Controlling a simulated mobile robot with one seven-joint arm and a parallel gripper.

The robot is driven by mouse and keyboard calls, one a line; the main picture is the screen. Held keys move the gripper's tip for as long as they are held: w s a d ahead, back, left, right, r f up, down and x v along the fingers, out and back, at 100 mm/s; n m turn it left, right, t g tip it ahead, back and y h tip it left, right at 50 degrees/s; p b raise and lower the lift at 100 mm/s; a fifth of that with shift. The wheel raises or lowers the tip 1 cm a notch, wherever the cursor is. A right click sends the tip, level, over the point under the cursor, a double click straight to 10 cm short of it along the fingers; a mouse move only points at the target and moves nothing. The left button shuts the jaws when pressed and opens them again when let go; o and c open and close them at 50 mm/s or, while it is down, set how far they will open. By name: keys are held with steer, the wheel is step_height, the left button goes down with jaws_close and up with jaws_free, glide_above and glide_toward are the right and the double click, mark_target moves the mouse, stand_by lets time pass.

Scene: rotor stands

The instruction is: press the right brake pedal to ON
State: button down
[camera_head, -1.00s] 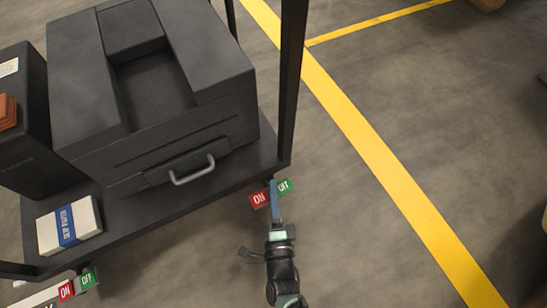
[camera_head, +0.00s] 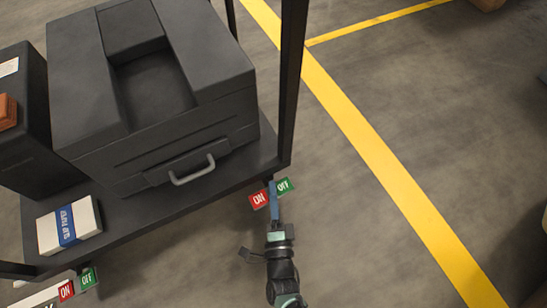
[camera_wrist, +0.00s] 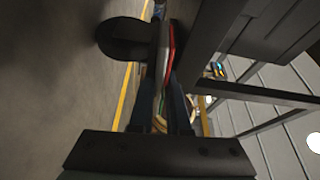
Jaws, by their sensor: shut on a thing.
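The right brake pedal shows its red ON plate (camera_head: 259,198) and green OFF plate (camera_head: 284,186) at the cart's lower right corner. My gripper (camera_head: 274,192) reaches up from below, with its blue finger between the two plates. In the wrist view, my gripper's fingers (camera_wrist: 163,108) stand on either side of the pedal, whose red edge (camera_wrist: 171,48) shows just beyond them. They are shut on the pedal. The exact contact and the pedal's tilt are hard to see.
The dark cart shelf (camera_head: 160,222) carries a black machine (camera_head: 150,90) and a white box with a blue band (camera_head: 87,232). A black cart post (camera_head: 291,80) rises above the pedal. Another ON/OFF pair (camera_head: 77,284) sits at lower left.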

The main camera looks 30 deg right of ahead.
steer(key=shift+n+t, duration=0.4)
steer(key=shift+n, duration=0.6)
steer(key=c, duration=0.9)
jaws_free()
steer(key=shift+a, duration=0.1)
steer(key=shift+s, duration=0.1)
